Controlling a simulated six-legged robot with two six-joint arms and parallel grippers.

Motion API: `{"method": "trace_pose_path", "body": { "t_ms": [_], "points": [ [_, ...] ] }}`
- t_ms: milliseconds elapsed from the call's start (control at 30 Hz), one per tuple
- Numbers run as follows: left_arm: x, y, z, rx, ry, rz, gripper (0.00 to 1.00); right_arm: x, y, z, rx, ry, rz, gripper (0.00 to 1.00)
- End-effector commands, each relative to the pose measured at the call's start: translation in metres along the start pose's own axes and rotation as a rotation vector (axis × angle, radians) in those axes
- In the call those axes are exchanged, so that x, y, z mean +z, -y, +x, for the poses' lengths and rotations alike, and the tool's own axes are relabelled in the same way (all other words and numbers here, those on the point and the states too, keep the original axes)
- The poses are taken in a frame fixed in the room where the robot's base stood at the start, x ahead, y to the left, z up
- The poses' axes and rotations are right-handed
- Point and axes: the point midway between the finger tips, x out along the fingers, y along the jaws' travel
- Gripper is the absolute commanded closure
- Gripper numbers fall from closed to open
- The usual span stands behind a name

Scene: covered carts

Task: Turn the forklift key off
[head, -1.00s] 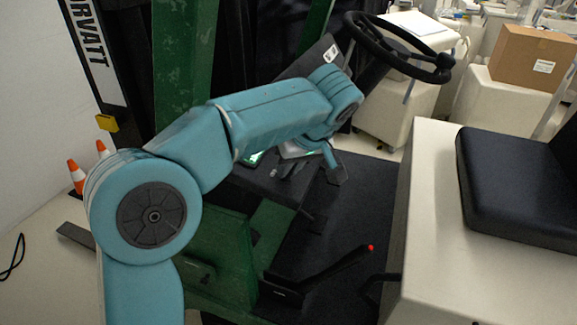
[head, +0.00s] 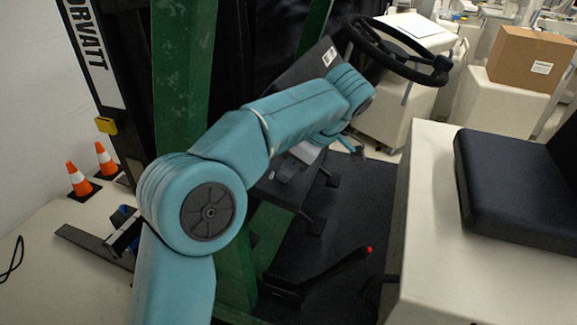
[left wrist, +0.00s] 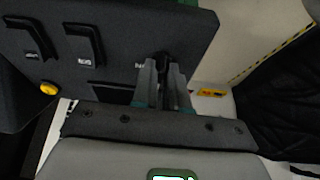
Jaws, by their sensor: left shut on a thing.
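In the left wrist view, a black dashboard panel (left wrist: 110,25) carries two rocker switches and a yellow button. The key (left wrist: 163,62) is a small dark piece at the panel's lower right, largely hidden by the fingers. My left gripper (left wrist: 161,82) is shut on the key, its two grey fingers close together on either side of it. The key's exact angle cannot be made out. In the head view, the dashboard (head: 305,72) stands below the steering wheel (head: 395,55); my left arm reaches across in front, and its wrist hides the key. My right gripper is not in view.
The forklift's green mast post (head: 180,80) stands close behind my arm. A black seat (head: 515,185) is on the right, and a lever with a red tip (head: 368,250) rises from the floor. Orange cones (head: 80,180) stand at the left.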

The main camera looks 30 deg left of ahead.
Motion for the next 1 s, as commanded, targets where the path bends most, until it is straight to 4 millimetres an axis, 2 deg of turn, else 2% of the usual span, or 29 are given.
{"method": "trace_pose_path", "body": {
  "t_ms": [600,633,667,700,1000],
  "points": [
    [-0.0020,-0.0012,-0.0026,-0.002,0.001,-0.044,1.00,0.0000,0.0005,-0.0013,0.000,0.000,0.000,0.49],
    [-0.0020,-0.0012,-0.0026,-0.002,0.001,-0.044,0.80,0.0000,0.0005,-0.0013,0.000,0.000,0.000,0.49],
    [-0.0021,-0.0012,-0.0026,-0.002,0.001,-0.044,0.71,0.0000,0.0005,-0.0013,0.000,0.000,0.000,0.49],
    [-0.0019,-0.0011,-0.0025,-0.003,0.001,-0.044,0.66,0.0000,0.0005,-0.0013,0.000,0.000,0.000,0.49],
    [-0.0014,-0.0005,-0.0016,-0.008,0.000,-0.041,0.66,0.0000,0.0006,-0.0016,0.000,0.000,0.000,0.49]
  ]
}}
